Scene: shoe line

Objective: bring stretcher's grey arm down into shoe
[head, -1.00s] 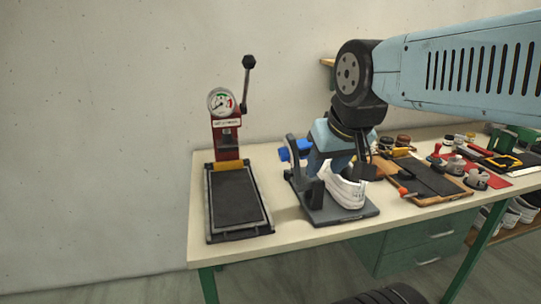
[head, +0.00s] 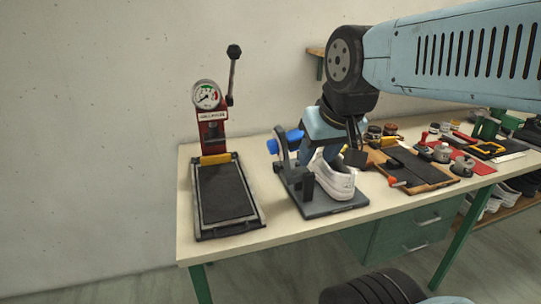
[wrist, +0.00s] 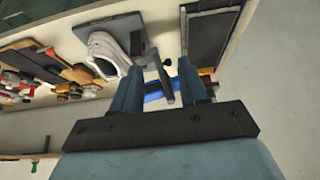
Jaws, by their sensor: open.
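The stretcher's dark base plate (head: 352,204) lies on the bench, with the white shoe (head: 337,183) on it. The shoe also shows in the wrist view (wrist: 110,52). The stretcher's grey arm (wrist: 163,80) shows between my finger lines in the wrist view, joined to a blue handle (wrist: 156,96). In the head view the blue handle (head: 274,146) is at the left of the stretcher. My gripper (wrist: 160,68) is open, above and beside the stretcher. Its fingers hide part of the stretcher in the head view, and I cannot tell whether they touch the arm.
A red press with a gauge (head: 208,96) and a dark flat bed (head: 226,194) stands left of the stretcher. Boards with tools (head: 425,168) lie to its right on the bench. A bare strip of bench top (head: 300,230) runs along the front edge.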

